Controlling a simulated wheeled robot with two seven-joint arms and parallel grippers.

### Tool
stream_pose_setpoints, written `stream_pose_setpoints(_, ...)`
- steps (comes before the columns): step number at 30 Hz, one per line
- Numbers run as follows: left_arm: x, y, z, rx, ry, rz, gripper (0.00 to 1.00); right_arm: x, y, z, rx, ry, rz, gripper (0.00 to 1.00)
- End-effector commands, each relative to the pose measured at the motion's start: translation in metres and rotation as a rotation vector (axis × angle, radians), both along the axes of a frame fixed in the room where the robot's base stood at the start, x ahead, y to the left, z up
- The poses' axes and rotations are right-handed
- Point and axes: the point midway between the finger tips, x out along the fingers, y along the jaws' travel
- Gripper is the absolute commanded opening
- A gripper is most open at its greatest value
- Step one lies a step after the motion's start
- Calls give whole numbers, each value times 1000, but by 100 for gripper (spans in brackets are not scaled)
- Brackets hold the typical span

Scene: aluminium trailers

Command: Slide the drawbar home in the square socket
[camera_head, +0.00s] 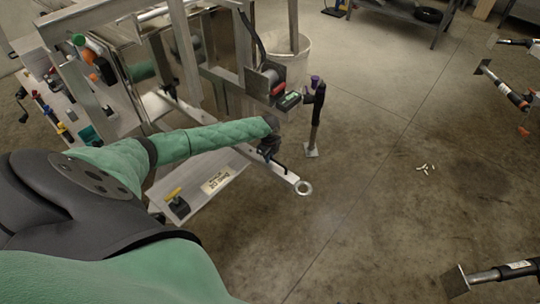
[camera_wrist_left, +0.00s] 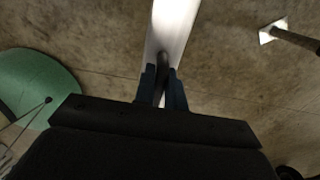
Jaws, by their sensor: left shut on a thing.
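The drawbar (camera_head: 284,175) is a pale square aluminium bar with a ring eye at its near end. It slants from the trailer frame down to the right in the head view and shows as a bright strip in the left wrist view (camera_wrist_left: 174,28). My left gripper (camera_head: 270,156) is at the bar near the ring end. In the left wrist view its fingers (camera_wrist_left: 161,90) are shut on a dark handle (camera_wrist_left: 163,66) that stands against the bar. My forearm hides part of the bar. I cannot make out the square socket clearly. My right gripper is not in view.
A jack leg (camera_head: 316,115) with a purple top and foot plate stands just right of the bar. The trailer frame (camera_head: 185,50) is behind, with a white bucket (camera_head: 294,62). A labelled board (camera_head: 200,195) lies under my forearm. Floor to the right is mostly clear, with small white pieces (camera_head: 427,168).

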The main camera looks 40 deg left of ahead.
Motion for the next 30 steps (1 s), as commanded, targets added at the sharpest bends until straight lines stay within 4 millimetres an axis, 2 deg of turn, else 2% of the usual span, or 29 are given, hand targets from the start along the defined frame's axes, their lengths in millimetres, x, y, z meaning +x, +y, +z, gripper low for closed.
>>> stream_pose_setpoints(30,3,18,2,1,-3,1,0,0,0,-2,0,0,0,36)
